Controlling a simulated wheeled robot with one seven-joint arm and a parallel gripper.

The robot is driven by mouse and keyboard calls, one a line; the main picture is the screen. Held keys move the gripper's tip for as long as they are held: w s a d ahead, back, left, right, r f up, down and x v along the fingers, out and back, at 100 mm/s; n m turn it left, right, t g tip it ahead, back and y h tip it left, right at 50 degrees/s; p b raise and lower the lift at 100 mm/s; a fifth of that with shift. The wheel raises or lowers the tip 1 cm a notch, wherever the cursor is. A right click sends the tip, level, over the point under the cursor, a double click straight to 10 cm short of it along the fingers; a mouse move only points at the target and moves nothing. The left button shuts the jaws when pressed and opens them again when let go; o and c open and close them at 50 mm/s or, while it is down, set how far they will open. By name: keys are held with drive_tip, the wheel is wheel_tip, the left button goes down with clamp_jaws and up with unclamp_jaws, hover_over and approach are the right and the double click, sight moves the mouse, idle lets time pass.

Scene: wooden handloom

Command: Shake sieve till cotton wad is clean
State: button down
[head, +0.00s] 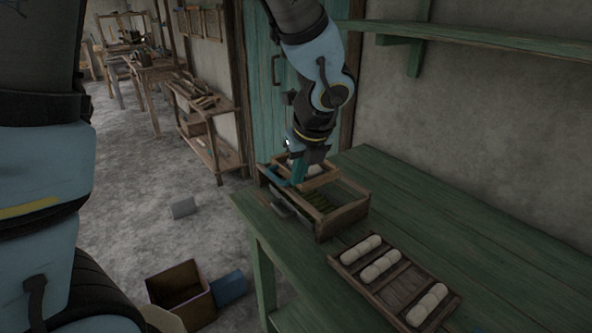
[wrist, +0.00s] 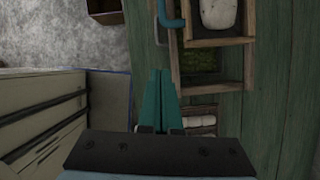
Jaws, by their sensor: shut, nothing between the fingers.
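A wooden sieve frame (head: 327,178) sits on top of an open wooden box (head: 345,213) at the far left corner of the green table. A blue handle (wrist: 172,20) sticks out from the sieve's side. My gripper (head: 298,180) points down beside the sieve and handle, with its teal fingers shut and empty. In the wrist view the fingertips (wrist: 160,72) are beside the box's edge, apart from the handle.
A divided wooden tray (head: 403,285) with several pale cotton rolls lies nearer on the green table (head: 450,220). The table's right part is clear. A wooden crate (head: 180,287) and a blue box (head: 229,288) stand on the floor. A green shelf (head: 480,38) runs along the wall.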

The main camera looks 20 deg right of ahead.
sight(282, 184)
drive_tip(key=w+f+p, duration=0.1)
drive_tip(key=w+f, duration=0.5)
drive_tip(key=shift+w, duration=0.3)
drive_tip(key=shift+w+a+p, duration=0.1)
drive_tip(key=shift+w+p, duration=0.4)
drive_tip(key=shift+w, duration=0.2)
